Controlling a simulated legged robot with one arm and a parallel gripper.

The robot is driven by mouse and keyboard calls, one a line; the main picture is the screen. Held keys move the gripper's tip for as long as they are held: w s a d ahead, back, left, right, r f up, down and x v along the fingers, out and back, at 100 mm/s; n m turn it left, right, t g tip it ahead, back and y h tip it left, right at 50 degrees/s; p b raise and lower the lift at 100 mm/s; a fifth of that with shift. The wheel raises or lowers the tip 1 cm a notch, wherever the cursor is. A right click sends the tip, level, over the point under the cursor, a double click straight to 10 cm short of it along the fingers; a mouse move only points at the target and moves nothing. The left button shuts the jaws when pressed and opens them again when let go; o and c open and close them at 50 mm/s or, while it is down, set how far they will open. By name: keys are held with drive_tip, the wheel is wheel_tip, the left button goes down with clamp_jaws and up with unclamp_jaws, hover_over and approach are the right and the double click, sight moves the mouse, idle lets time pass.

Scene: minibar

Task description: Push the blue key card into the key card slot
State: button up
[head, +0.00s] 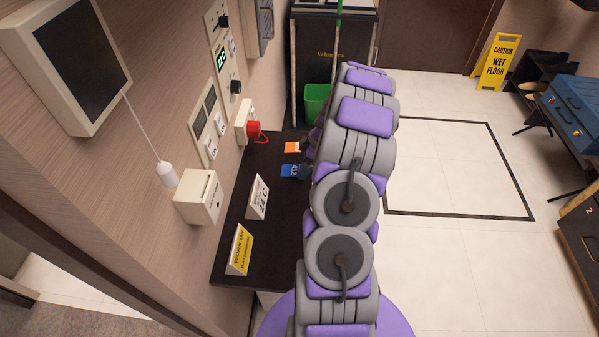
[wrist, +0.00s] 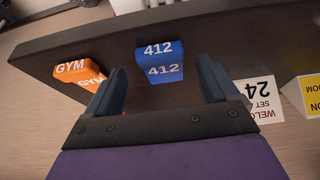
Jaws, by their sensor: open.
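The blue key card, marked 412, (head: 290,170) is on the dark shelf (head: 232,215), near its right edge. In the wrist view the blue card (wrist: 160,62) shows just ahead of and between my fingertips. My gripper (wrist: 160,75) is open, one finger on each side of the card's line, with nothing gripped. I cannot tell whether a finger touches the card. In the head view my gripper (head: 306,168) is mostly hidden by my arm. A cream box (head: 200,197) on the wall above the shelf looks like the key card slot; its opening is hard to make out.
An orange GYM card (wrist: 80,72) lies left of the blue card in the wrist view. A white sign (head: 258,198) and a yellow sign (head: 239,250) stand on the shelf. A red tag (head: 255,131) hangs from a wall unit. A green bin (head: 315,103) stands behind.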

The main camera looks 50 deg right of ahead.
drive_tip(key=shift+x, duration=0.95)
drive_tip(key=shift+s, duration=0.1)
drive_tip(key=c, duration=1.1)
drive_tip(key=shift+r, duration=0.1)
wheel_tip(320, 180, up, 4)
drive_tip(key=shift+f+p, duration=0.15)
drive_tip(key=shift+p, duration=0.45)
drive_tip(key=s+a, duration=0.2)
drive_tip(key=s, duration=0.3)
drive_tip(key=s+a+p, duration=0.1)
drive_tip(key=s+a, duration=0.1)
drive_tip(key=s, duration=0.2)
drive_tip(key=s+a+r+p, duration=0.1)
drive_tip(key=s+a, duration=0.1)
drive_tip(key=s, duration=0.3)
drive_tip(key=shift+s+r, duration=0.1)
drive_tip(key=shift+s, duration=0.25)
